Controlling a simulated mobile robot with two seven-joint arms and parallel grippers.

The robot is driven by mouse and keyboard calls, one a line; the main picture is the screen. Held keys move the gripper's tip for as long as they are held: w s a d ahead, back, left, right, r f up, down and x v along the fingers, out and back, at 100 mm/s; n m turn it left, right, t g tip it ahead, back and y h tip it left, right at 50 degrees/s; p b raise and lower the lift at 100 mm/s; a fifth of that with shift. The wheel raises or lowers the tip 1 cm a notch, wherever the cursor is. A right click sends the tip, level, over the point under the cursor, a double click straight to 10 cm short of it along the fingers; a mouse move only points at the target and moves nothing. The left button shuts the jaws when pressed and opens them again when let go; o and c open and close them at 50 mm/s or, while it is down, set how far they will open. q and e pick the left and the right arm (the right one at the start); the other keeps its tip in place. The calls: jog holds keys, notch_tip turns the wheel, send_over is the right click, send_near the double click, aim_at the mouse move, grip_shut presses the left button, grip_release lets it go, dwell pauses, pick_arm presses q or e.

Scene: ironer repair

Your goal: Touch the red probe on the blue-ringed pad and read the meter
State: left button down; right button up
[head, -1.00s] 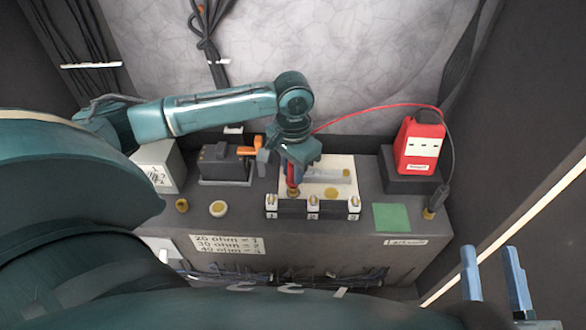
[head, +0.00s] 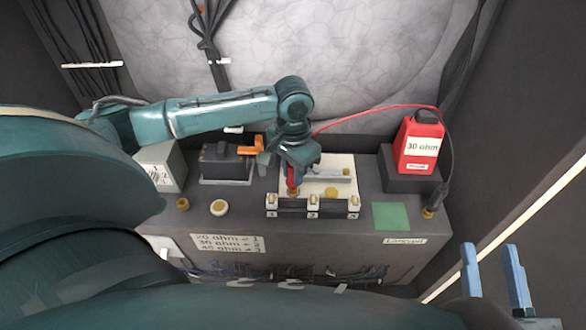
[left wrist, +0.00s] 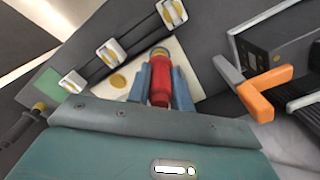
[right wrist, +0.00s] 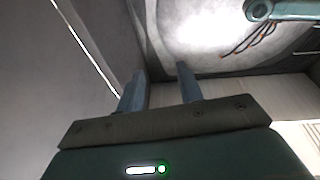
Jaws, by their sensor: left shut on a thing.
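My left gripper (head: 293,180) is shut on the red probe (left wrist: 160,85), which points down at the near left of the cream board (head: 309,188). In the left wrist view a blue-ringed pad (left wrist: 158,49) shows at the probe's tip; the tip seems to touch it, and most of the pad is hidden. The red meter (head: 418,145) stands at the right and its display reads "30 ohm". A red lead runs from the meter toward my left gripper. My right gripper (head: 491,252) is open and empty at the lower right, away from the bench.
A black probe (head: 430,211) stands at the bench's right. Clips numbered 1, 2 and 3 line the board's front edge. A label (head: 227,243) reads 20 ohm = 1, 30 ohm = 2, 40 ohm = 3. A green patch (head: 390,216) and a black box with an orange lever (head: 250,150) flank the board.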

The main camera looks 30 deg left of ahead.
jog(key=shift+f, duration=0.1)
